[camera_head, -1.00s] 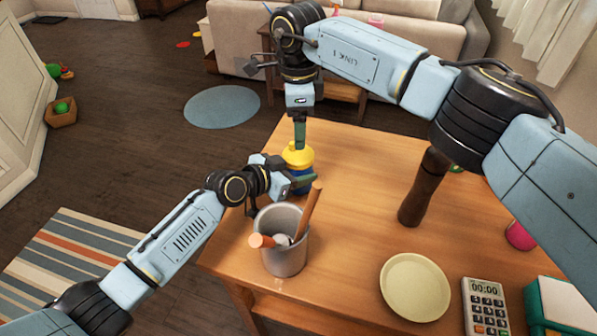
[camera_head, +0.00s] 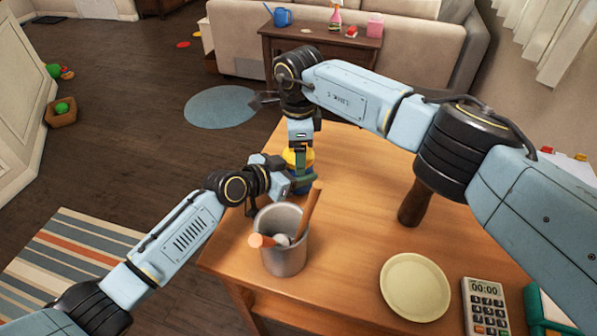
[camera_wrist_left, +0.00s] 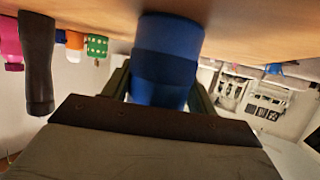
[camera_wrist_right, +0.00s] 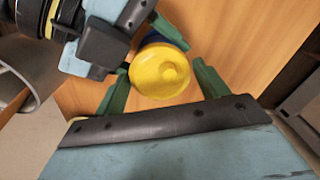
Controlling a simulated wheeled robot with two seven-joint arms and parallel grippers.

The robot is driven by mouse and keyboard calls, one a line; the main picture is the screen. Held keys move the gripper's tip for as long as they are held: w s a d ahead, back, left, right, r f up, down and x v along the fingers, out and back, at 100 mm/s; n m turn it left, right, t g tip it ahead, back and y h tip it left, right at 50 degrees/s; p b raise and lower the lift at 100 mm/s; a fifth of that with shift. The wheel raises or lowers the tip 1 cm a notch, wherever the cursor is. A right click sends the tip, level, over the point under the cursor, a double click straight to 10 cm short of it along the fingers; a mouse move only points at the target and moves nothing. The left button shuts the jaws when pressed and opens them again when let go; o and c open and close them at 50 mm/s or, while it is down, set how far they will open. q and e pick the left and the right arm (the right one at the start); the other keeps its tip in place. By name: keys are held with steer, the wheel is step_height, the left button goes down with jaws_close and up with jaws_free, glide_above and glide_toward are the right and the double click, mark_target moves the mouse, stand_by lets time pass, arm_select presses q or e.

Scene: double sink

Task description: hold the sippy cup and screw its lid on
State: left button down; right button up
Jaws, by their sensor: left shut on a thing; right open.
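The sippy cup (camera_head: 303,186) is blue and stands upright on the wooden table. Its yellow lid (camera_head: 292,157) sits on top; whether it is screwed tight cannot be told. My left gripper (camera_head: 302,181) is shut on the cup's body from the side. In the left wrist view the blue cup (camera_wrist_left: 167,62) is between its fingers, and the lid is hidden. My right gripper (camera_wrist_right: 161,70) points down from above, open, its green fingers on either side of the round yellow lid (camera_wrist_right: 158,72). A gap shows between the lid and the right finger.
A grey metal pot (camera_head: 284,255) with wooden-handled utensils stands just in front of the cup. A dark brown pepper-mill-like object (camera_head: 413,207) stands to the right under my right arm. A pale plate (camera_head: 415,287) and a calculator-like device (camera_head: 485,305) lie nearer. The table's middle is clear.

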steer(key=shift+f, duration=0.2)
steer(key=c, duration=0.8)
steer(key=shift+m, duration=0.8)
steer(key=o, duration=1.2)
steer(key=shift+c, duration=0.2)
steer(key=shift+r, duration=0.1)
step_height(320, 180, up, 12)
